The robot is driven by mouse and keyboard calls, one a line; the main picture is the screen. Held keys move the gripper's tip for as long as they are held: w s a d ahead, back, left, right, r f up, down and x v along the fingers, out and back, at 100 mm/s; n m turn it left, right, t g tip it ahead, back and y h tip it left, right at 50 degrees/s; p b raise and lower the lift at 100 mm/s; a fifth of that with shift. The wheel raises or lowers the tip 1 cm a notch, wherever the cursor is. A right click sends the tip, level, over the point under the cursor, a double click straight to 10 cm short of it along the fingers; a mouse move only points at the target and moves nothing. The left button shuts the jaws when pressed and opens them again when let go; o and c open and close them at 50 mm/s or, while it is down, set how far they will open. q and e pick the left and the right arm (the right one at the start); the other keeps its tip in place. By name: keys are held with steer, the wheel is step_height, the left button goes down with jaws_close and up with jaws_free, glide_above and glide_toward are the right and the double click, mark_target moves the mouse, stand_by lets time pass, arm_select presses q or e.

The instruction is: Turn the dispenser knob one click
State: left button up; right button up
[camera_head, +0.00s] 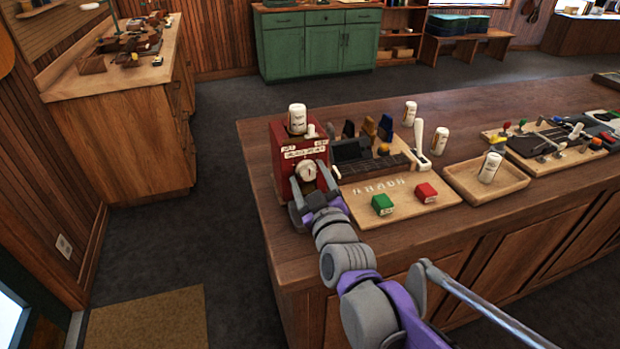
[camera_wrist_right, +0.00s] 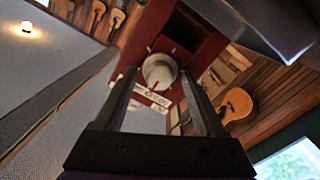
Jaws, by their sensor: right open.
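The red dispenser (camera_head: 286,141) stands at the left end of the wooden counter. Its white round knob (camera_head: 306,171) is on the front face, below white labels. In the right wrist view the knob (camera_wrist_right: 159,71) lies between the two fingers, beyond their tips. My right gripper (camera_head: 313,190) is open in front of the dispenser, with its fingers pointing at the knob. The right wrist view shows the same gripper (camera_wrist_right: 158,85) with fingers apart and nothing held. Contact between fingers and knob cannot be told. My left gripper is not in view.
A white canister (camera_head: 297,118) stands on top of the dispenser. To the right, a wooden board (camera_head: 365,212) carries a green block (camera_head: 382,204) and a red block (camera_head: 427,192). A wooden tray (camera_head: 463,184) holds another canister (camera_head: 490,167).

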jaws_close()
steer(key=shift+r, duration=0.1)
stand_by(0.4)
steer(key=m+p, duration=0.1)
steer(key=m, duration=0.1)
steer(key=shift+d+m, duration=0.1)
steer(key=shift+m, duration=0.2)
steer(key=m+p, duration=0.1)
steer(key=m, duration=0.2)
steer(key=shift+m, duration=1.5)
steer(key=shift+m+g+y, duration=0.3)
steer(key=shift+m, duration=1)
